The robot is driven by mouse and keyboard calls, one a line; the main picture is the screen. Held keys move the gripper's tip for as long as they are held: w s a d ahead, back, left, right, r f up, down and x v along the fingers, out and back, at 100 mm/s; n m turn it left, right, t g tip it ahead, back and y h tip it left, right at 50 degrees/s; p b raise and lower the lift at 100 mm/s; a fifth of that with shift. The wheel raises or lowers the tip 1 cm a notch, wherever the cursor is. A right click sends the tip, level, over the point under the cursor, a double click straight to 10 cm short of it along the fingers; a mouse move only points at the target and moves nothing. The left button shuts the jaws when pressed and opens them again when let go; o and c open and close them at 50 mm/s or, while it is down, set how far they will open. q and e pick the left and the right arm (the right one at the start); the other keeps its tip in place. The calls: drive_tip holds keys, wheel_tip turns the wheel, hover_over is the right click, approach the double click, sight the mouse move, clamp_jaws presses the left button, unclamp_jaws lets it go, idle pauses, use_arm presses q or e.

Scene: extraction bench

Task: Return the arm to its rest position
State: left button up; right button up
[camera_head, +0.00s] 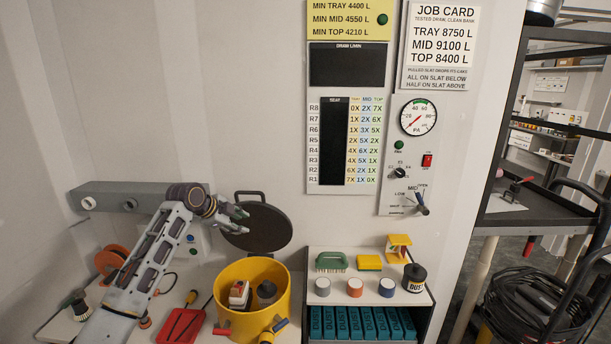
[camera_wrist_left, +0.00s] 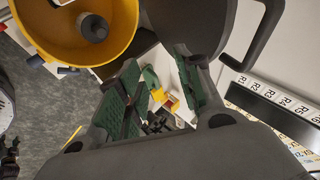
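My left arm (camera_head: 150,255) reaches up from the lower left in the head view. Its gripper (camera_head: 240,213) is in front of the round dark lid (camera_head: 262,228) by the back wall. In the left wrist view the two green-padded fingers of the left gripper (camera_wrist_left: 160,98) stand apart with nothing between them. The dark lid and its handle (camera_wrist_left: 262,35) show close beyond the fingers there. I cannot tell whether the gripper touches the lid. My right gripper is not in view.
A yellow bucket (camera_head: 225,318) holding a few items stands below the gripper. A white shelf (camera_head: 330,294) with a green brush (camera_head: 331,261), several small jars and teal boxes is at right. A dark cart (camera_head: 545,208) stands far right.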

use_arm(q)
drive_tip(key=s+d+f+n+g+y, duration=0.1)
drive_tip(key=s+d+f+n, duration=0.15)
drive_tip(key=s+f, duration=0.7)
drive_tip(key=s+d+f+n+g+y, duration=0.15)
drive_tip(key=s+f+n, duration=0.25)
drive_tip(key=s+f, duration=0.6)
drive_tip(key=s+a+f+n+g+y, duration=0.1)
drive_tip(key=s+f+n, duration=0.15)
drive_tip(key=s, duration=0.65)
drive_tip(key=s+a+f+n, duration=0.2)
drive_tip(key=s+n, duration=0.2)
drive_tip(key=s, duration=0.5)
drive_tip(key=s+a+f+n+g+y, duration=0.1)
drive_tip(key=s+f+n, duration=0.15)
drive_tip(key=s, duration=0.65)
wheel_tip(320, 180, down, 33)
drive_tip(key=s+g, duration=0.1)
drive_tip(key=s, duration=0.1)
drive_tip(key=s+a+f, duration=0.2)
drive_tip(key=s+f, duration=0.8)
drive_tip(key=s, duration=0.1)
drive_tip(key=s+a+f+g, duration=0.1)
drive_tip(key=s+a+f, duration=0.1)
drive_tip(key=s+f, duration=0.8)
drive_tip(key=shift+s+a+b, duration=0.25)
drive_tip(key=shift+s+b, duration=0.05)
drive_tip(key=shift+s, duration=0.5)
